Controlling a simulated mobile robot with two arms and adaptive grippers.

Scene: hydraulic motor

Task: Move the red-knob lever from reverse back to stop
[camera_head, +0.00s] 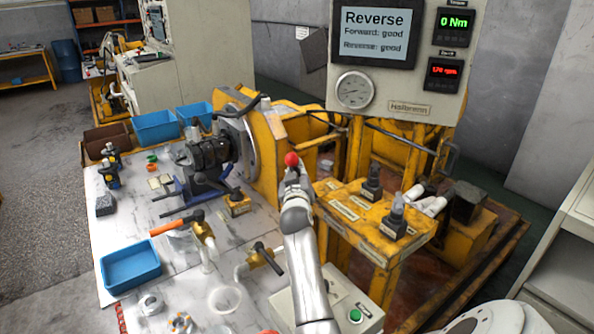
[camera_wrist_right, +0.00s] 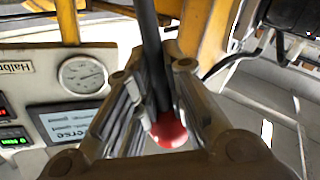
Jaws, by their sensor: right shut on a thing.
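The red knob (camera_head: 291,159) of the lever shows just beyond my right gripper (camera_head: 294,176) in the head view. In the right wrist view, the red knob (camera_wrist_right: 168,131) and its dark lever shaft (camera_wrist_right: 152,55) lie between the two fingers of my right gripper (camera_wrist_right: 155,100). The right gripper is shut on the lever near the knob. The lever's base is hidden behind my right arm in the head view. The display (camera_head: 375,34) reads "Reverse", with "Forward: good" and "Reverse: good" below.
A pressure gauge (camera_head: 354,89) and the torque readout (camera_head: 454,25), showing 0 Nm, sit on the panel. Two other dark levers (camera_head: 397,216) (camera_head: 372,183) stand on the yellow stand to the right. An orange-handled valve (camera_head: 178,223) and blue bin (camera_head: 131,267) are on the table to the left.

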